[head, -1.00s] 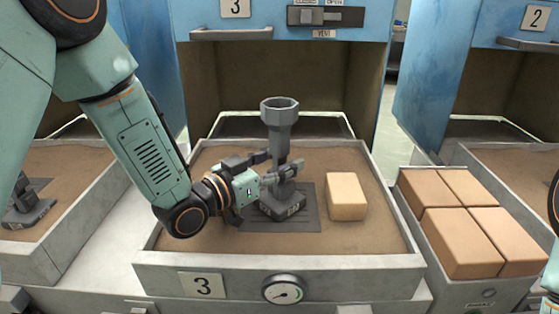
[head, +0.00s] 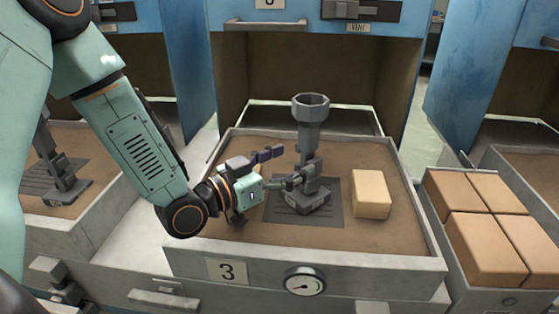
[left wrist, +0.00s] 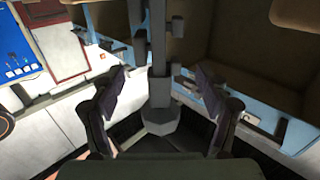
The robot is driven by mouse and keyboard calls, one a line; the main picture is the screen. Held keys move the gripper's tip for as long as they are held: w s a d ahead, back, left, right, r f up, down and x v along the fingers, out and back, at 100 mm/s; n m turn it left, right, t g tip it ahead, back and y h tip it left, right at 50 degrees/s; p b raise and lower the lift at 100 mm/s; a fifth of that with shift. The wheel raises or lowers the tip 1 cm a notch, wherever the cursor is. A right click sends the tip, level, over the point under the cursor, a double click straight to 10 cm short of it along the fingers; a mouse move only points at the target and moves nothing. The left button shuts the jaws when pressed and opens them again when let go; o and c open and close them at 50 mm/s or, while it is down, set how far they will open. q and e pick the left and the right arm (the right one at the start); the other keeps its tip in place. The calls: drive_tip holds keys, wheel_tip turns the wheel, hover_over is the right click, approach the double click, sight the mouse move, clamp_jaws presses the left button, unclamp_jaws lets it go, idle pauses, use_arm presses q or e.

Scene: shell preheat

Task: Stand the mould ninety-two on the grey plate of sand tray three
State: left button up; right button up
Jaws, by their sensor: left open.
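The dark grey mould (head: 310,150) has a flared cup on top, a stem and a blocky base. It stands upright on the grey plate (head: 276,213) of sand tray three (head: 345,257). The marking on its base is too small to read. My left gripper (head: 278,168) is open beside the stem, one finger near it and the other apart at the back left. In the left wrist view the open fingers of my left gripper (left wrist: 162,95) flank the mould (left wrist: 160,120), with gaps on both sides. My right gripper is out of view.
A tan block (head: 371,194) lies on the sand right of the plate. A bin of tan blocks (head: 480,210) stands at the right. Another sand tray with a dark mould (head: 62,165) is at the left. A gauge (head: 305,281) sits on the tray's front.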

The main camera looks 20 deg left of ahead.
use_arm(q)
drive_tip(key=shift+p+v, duration=0.5)
drive_tip(key=shift+v, duration=0.75)
